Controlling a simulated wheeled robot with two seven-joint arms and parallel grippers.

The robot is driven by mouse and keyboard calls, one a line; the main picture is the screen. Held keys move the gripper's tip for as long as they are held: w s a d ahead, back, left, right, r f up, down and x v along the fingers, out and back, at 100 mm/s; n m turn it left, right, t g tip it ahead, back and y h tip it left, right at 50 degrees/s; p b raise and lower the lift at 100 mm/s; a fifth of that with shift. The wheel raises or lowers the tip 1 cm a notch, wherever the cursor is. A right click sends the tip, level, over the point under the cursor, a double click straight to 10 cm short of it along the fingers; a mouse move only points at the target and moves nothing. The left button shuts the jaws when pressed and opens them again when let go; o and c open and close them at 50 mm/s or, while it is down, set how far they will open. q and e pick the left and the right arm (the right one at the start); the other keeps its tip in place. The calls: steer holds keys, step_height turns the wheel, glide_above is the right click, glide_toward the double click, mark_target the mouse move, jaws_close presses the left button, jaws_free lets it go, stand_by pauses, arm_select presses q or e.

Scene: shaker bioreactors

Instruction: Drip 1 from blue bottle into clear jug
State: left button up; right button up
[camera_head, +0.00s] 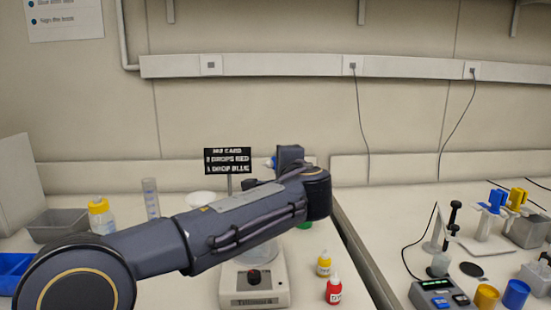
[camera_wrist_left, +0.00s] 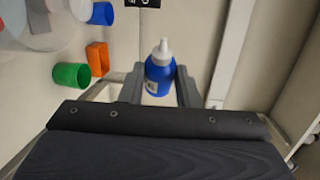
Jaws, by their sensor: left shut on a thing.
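My left gripper (camera_wrist_left: 163,82) is shut on the blue bottle (camera_wrist_left: 160,78), whose white nozzle points away from the wrist in the left wrist view. The clear jug (camera_head: 258,258) stands on a white stirrer and is mostly hidden behind my left arm. A clear rounded vessel, probably the jug, shows at the upper left of the left wrist view (camera_wrist_left: 45,30). The bottle is apart from the jug. My right gripper is not in view.
A mix card sign (camera_head: 228,160) stands at the back. The white stirrer (camera_head: 254,289) is in front. Yellow (camera_head: 323,264) and red (camera_head: 334,290) dropper bottles stand right of it. Green (camera_wrist_left: 70,76) and orange (camera_wrist_left: 97,58) cups are near the gripper. A yellow-capped bottle (camera_head: 101,215) stands left.

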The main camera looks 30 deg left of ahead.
arm_select(q)
steer(key=w+p, duration=0.1)
steer(key=p, duration=0.1)
steer(key=w+d+m+p, duration=0.1)
steer(key=p, duration=0.1)
steer(key=shift+w+d+f+m+g, duration=0.15)
steer(key=shift+f+m+g, duration=0.15)
steer(key=shift+f+g, duration=0.1)
stand_by(0.4)
steer(key=shift+s+r+m+g+p, duration=0.2)
steer(key=shift+r+m+g+p, duration=1.15)
steer(key=shift+p, duration=3.95)
steer(key=shift+s+a+f+m+p, duration=0.15)
steer(key=shift+m+p, duration=0.4)
steer(key=shift+p, duration=0.45)
steer(key=shift+s+a+m+p, duration=0.1)
steer(key=shift+m+p, duration=0.4)
steer(key=shift+p, duration=0.5)
